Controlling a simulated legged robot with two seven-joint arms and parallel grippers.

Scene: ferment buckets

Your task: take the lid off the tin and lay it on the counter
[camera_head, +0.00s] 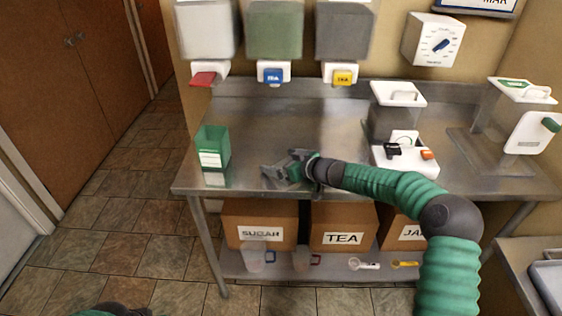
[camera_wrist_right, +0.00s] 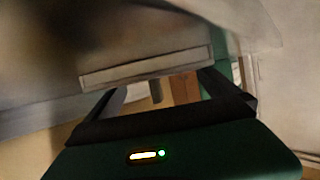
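A green open-topped box with a white label, which looks like the tin (camera_head: 212,150), stands upright at the left front of the steel counter (camera_head: 300,125). I see no lid on it, and I cannot pick out a loose lid. My right gripper (camera_head: 269,176) is low over the counter's front part, right of the tin and apart from it. Its fingers are spread in the right wrist view (camera_wrist_right: 160,90), with a gap between them. A blurred grey surface with a pale strip lies beyond the fingertips; I cannot tell what it is. My left gripper does not show.
White-lidded machines (camera_head: 397,112) stand on the right of the counter. Dispensers with coloured taps (camera_head: 273,72) hang over the back. Below, labelled boxes (camera_head: 343,226) and jugs (camera_head: 258,256) sit on a shelf. The counter's middle back is clear.

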